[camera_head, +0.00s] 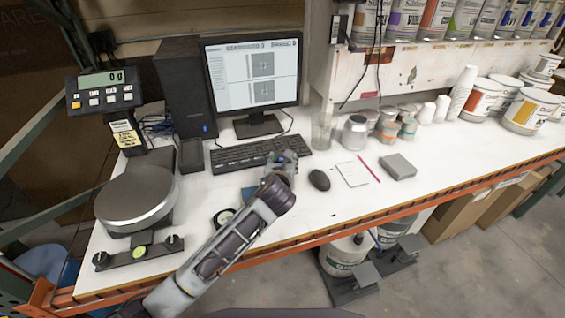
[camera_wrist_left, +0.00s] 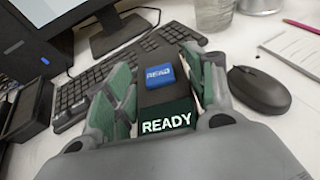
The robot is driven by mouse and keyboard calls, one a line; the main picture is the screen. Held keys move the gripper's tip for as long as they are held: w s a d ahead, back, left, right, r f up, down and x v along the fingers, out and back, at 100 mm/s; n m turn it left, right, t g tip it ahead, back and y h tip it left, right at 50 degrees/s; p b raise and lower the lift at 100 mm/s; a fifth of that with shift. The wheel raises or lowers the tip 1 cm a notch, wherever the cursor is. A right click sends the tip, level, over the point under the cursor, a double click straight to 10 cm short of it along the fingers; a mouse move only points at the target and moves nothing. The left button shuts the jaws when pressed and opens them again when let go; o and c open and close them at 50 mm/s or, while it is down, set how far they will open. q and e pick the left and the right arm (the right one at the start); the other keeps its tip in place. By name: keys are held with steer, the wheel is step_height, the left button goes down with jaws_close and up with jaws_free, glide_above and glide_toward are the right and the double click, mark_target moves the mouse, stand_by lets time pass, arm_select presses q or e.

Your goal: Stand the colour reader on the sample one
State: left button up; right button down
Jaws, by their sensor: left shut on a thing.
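The colour reader is a black device (camera_wrist_left: 176,92) with a blue READ button and a screen showing READY. My left gripper (camera_wrist_left: 166,80) is shut on it, with a green-padded finger on each side. In the head view my left gripper (camera_head: 284,164) is over the right front part of the keyboard, and the reader is mostly hidden by the arm there. Whether the reader touches anything below cannot be told. A white sheet (camera_head: 352,173) lies right of the mouse; I cannot tell if it is sample one. My right gripper is not in view.
The keyboard (camera_head: 235,157) is beside the gripper, and the black mouse (camera_head: 319,180) is to its right. A pink pencil (camera_head: 369,168) and a grey block (camera_head: 398,166) lie farther right. A glass (camera_head: 322,133) and cans stand behind. The scale (camera_head: 136,196) is at left. The front right tabletop is clear.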

arm_select(q)
steer(key=o, duration=1.1)
steer(key=shift+c, duration=0.2)
steer(key=shift+o, duration=2.2)
steer(key=shift+r, duration=0.1)
steer(key=shift+v, duration=0.85)
steer(key=v, duration=1)
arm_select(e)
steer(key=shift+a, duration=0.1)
